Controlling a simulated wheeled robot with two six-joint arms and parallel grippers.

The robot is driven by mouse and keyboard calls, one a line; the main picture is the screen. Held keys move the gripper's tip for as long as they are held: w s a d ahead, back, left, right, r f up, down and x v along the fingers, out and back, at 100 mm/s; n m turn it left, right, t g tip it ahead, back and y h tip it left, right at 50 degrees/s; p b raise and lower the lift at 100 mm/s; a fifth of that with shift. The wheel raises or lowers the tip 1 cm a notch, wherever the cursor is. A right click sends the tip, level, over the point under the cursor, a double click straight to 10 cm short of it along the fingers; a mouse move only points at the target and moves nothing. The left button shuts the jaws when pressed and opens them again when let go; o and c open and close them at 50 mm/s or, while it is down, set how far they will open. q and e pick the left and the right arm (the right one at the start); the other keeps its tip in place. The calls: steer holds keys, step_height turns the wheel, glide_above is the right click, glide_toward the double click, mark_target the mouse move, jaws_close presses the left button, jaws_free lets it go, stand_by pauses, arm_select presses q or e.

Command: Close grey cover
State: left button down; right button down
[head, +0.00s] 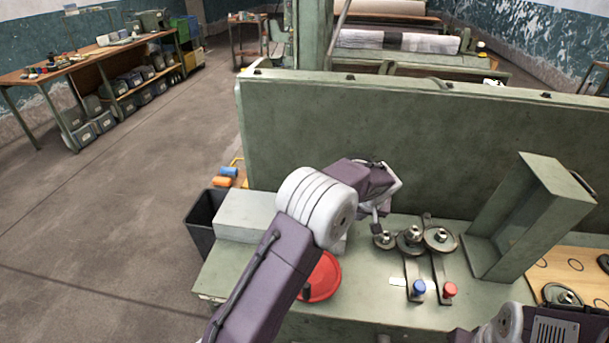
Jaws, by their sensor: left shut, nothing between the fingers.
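A grey-green box-shaped cover (540,205) stands tilted up and open at the right of the machine bench, in front of the tall green panel. A lighter grey block-shaped housing (243,214) sits at the bench's left end, partly hidden behind my left arm; I cannot tell whether it is also a cover. My left gripper (376,224) is shut and empty, pointing down just left of the metal wheels, well left of the tilted cover. Part of my right arm shows at the bottom right, but its gripper is out of view.
Several metal wheels (439,239) sit mid-bench, with levers ending in a blue knob (419,287) and a red knob (450,289). A red round part (320,277) is partly behind my left arm. A wooden board (570,270) lies right. A black bin (203,212) stands left.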

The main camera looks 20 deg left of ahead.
arm_select(q)
steer(key=shift+s+d+r, duration=1.05)
steer(key=shift+d+r, duration=0.1)
steer(key=shift+d, duration=3.5)
steer(key=a+r+n, duration=0.2)
steer(key=a+r, duration=0.3)
steer(key=a, duration=0.3)
steer(key=s+a+g, duration=0.1)
steer(key=s+a, duration=0.5)
steer(key=s, duration=0.1)
steer(key=s+f+m+g+h, duration=0.1)
steer(key=s+f, duration=0.4)
steer(key=s, duration=0.5)
steer(key=s+f+m+g+h, duration=0.1)
steer(key=s+f+m, duration=0.2)
steer(key=s+f, duration=0.3)
steer(key=shift+s+a+f+m+g+h+b, duration=0.15)
steer(key=shift+s+a+m+g+h+b, duration=0.2)
steer(key=shift+s, duration=2.1)
